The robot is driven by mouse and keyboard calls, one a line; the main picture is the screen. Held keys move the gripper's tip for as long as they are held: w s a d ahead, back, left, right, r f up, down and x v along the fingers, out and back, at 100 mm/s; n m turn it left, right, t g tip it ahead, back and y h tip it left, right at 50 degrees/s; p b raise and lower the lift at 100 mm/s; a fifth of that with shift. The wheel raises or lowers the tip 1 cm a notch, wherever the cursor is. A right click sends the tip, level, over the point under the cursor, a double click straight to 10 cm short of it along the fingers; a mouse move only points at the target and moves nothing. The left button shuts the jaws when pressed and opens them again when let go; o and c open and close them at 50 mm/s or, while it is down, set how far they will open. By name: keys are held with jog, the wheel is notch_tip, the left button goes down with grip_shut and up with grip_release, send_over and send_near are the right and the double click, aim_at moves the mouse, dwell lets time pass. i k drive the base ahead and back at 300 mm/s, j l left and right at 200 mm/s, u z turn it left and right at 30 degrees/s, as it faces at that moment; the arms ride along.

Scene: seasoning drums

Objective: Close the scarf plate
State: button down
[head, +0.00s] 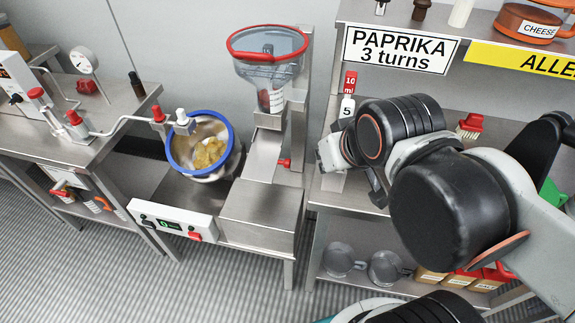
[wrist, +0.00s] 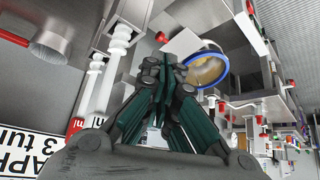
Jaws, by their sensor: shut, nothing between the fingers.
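A steel seasoning feeder stands at the centre of the head view, with a clear, red-rimmed hopper (head: 268,55) above a steel chute (head: 262,150). A small red knob (head: 284,163) sticks out at the right of the chute. I cannot tell for sure which part is the scarf plate. A blue-rimmed drum (head: 200,145) holding yellow-brown food sits left of the chute; it also shows in the wrist view (wrist: 207,68). My gripper (wrist: 165,68) is shut and empty. In the head view my arm hides most of it, right of the feeder.
A shelf unit (head: 352,188) with a PAPRIKA 3 turns sign (head: 400,50) stands right, behind my arm. White tubes marked 10 ml (head: 350,82) and 5 (head: 347,106) stand there. A control box (head: 172,220) fronts the drum. A bench with a gauge (head: 84,60) is left. Floor shows in front.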

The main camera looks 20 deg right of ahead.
aim_at(261, 161)
jog(key=k+j+z, duration=0.3)
jog(key=k, duration=0.15)
jog(key=k+j+z, duration=0.15)
jog(key=k+z, duration=0.15)
jog(key=k, duration=0.15)
jog(key=k+j+z, duration=0.1)
jog(key=k+z, duration=0.2)
jog(key=k, duration=0.15)
